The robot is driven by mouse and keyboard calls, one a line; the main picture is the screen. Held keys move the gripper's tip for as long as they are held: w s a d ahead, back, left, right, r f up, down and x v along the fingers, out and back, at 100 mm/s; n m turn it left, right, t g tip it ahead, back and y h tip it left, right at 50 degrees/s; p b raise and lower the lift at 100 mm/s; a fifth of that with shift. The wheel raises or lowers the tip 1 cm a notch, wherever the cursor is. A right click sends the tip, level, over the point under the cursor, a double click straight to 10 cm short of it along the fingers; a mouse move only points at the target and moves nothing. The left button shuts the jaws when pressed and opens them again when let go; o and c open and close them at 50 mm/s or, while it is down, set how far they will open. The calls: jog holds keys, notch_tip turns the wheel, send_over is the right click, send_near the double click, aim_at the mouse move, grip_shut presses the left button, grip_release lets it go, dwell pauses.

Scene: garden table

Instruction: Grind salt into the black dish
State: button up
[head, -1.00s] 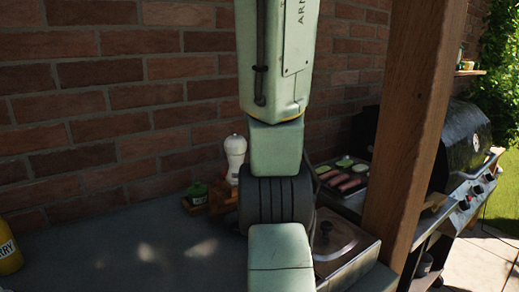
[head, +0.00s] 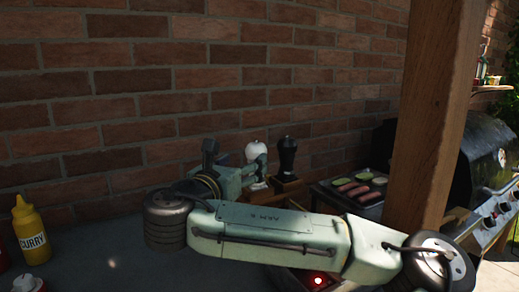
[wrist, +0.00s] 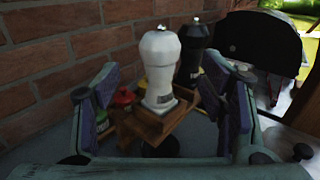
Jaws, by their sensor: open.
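A white mill with a metal knob (wrist: 160,65) stands upright in a wooden caddy (wrist: 150,128). It also shows in the head view (head: 256,148), partly behind my gripper. My gripper (wrist: 160,88) is open, with one finger on each side of the white mill in the wrist view. I cannot tell whether either finger touches it. A black mill (wrist: 195,52) stands just behind and right of it, and shows in the head view (head: 287,156). I cannot make out the black dish; my arm covers much of the counter.
Small jars with red (wrist: 122,97) and green tops stand left of the white mill. A yellow curry bottle (head: 30,232) stands at the left. A brick wall (head: 130,100) rises close behind. A wooden post (head: 430,130) and a grill (head: 485,165) are at the right.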

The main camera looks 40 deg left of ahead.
aim_at(252, 155)
jog(key=p+x, duration=0.2)
jog(key=x, duration=0.5)
jog(key=shift+w+r, duration=0.15)
jog(key=shift+w, duration=0.1)
jog(key=shift+w+a+p, duration=0.25)
jog(key=shift+w+p, duration=0.1)
jog(key=shift+w, duration=0.25)
jog(key=shift+c, duration=0.5)
